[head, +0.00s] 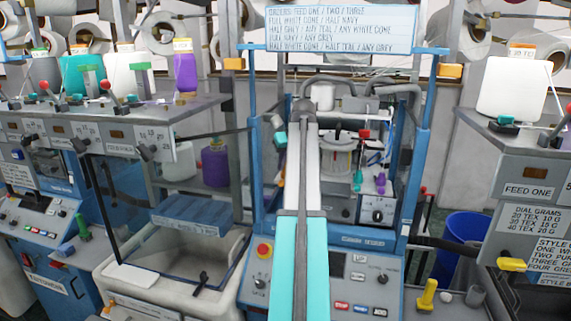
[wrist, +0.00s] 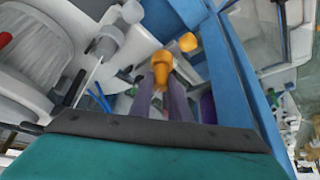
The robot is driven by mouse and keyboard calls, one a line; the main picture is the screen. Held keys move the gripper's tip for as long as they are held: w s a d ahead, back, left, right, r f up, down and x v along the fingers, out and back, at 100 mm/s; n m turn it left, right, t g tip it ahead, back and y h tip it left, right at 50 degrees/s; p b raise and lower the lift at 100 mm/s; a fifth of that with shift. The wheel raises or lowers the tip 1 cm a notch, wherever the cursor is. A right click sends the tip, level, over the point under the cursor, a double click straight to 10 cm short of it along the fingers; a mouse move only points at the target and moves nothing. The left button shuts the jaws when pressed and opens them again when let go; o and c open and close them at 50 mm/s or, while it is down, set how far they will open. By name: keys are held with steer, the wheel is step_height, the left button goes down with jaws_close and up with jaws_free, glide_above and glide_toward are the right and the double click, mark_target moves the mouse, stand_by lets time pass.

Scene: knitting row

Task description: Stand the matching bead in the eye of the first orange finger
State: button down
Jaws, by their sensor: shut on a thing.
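My gripper (wrist: 161,88) shows in the wrist view as two greyish-purple fingers. They are shut on a small orange bead (wrist: 160,66) at their tips. A second orange piece (wrist: 187,42) is just beyond and to the right of the bead; it looks like an orange finger. I cannot tell whether the bead touches it, and no eye shows clearly. In the head view my arm reaches into the middle of the blue-framed knitting machine (head: 425,150), and the arm hides the gripper and bead.
Teal (head: 358,180) and purple (head: 380,182) pieces stand inside the machine, right of my arm. A pale cylinder (wrist: 105,42) lies left of the bead in the wrist view. The machine's blue post (wrist: 235,75) is close on the right. A blue bin (head: 461,240) stands at right.

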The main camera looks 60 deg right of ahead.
steer(key=shift+f, duration=0.15)
steer(key=c, duration=1.6)
jaws_free()
steer(key=shift+b+v, duration=2.65)
steer(key=shift+v, duration=4.3)
steer(key=shift+f, duration=0.1)
